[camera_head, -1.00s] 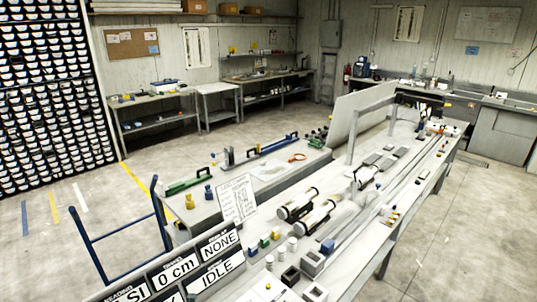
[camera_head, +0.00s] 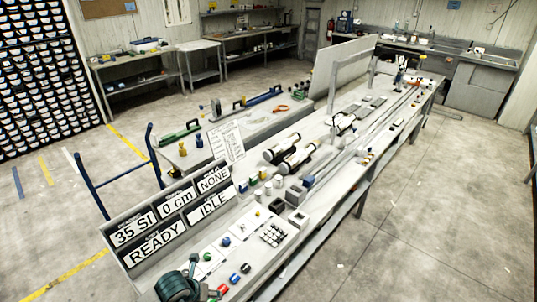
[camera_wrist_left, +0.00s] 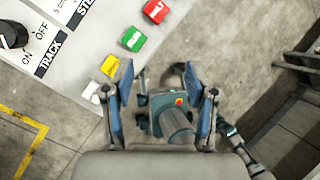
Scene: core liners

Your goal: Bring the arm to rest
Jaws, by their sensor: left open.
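My left gripper (camera_wrist_left: 166,108) shows in the left wrist view with its two blue fingers spread wide apart and nothing held between them. Below and beyond the fingers is a teal and grey part with a red button, which looks like my own body. In the head view, a dark teal part of my left arm and gripper (camera_head: 180,284) shows at the bottom edge, beside the near end of the long bench (camera_head: 262,277). The fingertips are hard to make out there. My right gripper does not show clearly in either view.
The bench's near end carries a sign panel (camera_head: 172,222) reading 35 SI, 0 cm, NONE, READY and IDLE. Green (camera_wrist_left: 133,39), red (camera_wrist_left: 155,11) and yellow (camera_wrist_left: 109,65) buttons lie close to the left fingers. A blue rail (camera_head: 88,180) stands left of the bench. Floor at right is open.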

